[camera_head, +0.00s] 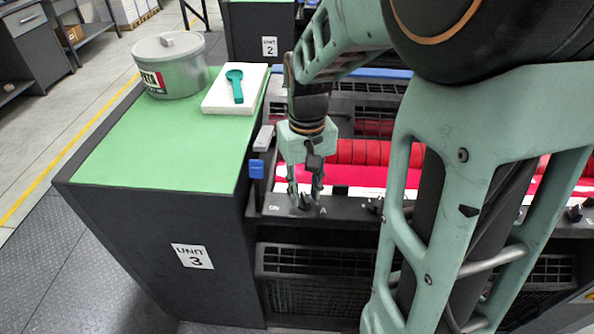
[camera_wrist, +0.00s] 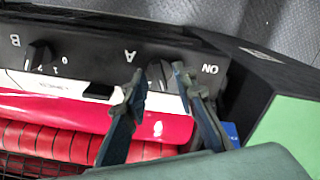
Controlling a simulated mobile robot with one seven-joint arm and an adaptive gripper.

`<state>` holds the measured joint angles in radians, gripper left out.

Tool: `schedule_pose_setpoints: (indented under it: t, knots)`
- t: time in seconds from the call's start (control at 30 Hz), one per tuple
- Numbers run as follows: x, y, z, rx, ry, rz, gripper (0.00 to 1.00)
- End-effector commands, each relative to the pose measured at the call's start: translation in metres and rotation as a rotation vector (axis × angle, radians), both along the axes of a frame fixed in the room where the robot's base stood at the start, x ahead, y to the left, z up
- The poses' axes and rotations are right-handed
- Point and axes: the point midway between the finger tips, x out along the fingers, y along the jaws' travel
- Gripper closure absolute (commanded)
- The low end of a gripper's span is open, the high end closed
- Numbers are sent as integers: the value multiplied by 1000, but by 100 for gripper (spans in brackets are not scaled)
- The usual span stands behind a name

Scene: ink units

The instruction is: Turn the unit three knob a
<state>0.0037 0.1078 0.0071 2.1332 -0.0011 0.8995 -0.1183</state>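The unit three knob A (camera_wrist: 157,76) is a small dark knob on the black panel strip, between the "A" and "ON" marks in the wrist view. In the head view it shows small and dark (camera_head: 305,203) below my gripper. My gripper (camera_head: 305,192) points down at the panel, with its fingers apart. In the wrist view the fingertips (camera_wrist: 159,78) stand on either side of knob A, with a gap between them. I cannot tell whether either fingertip touches the knob. The unit three cabinet (camera_head: 160,235) is dark with a "UNIT 3" label.
Knob B (camera_wrist: 38,56) sits further along the strip (camera_wrist: 95,58). Red rollers (camera_wrist: 50,140) lie behind the panel. A metal tin (camera_head: 170,70) and a white block (camera_head: 222,98) with a teal tool (camera_head: 236,85) stand on the green top (camera_head: 150,150). My arm hides the panel's right part.

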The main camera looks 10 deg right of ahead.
Motion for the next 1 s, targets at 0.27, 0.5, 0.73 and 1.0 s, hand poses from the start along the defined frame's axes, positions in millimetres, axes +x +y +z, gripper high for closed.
schedule_pose_setpoints:
  t: [0.27, 0.5, 0.73, 1.0]
  knots:
    - [1, 0, 16, 0, -4, 0, 75]
    - [1, 0, 67, 0, -5, 0, 75]
    - [1, 0, 107, 0, -3, 0, 75]
    - [0, 0, 120, 0, 0, 0, 75]
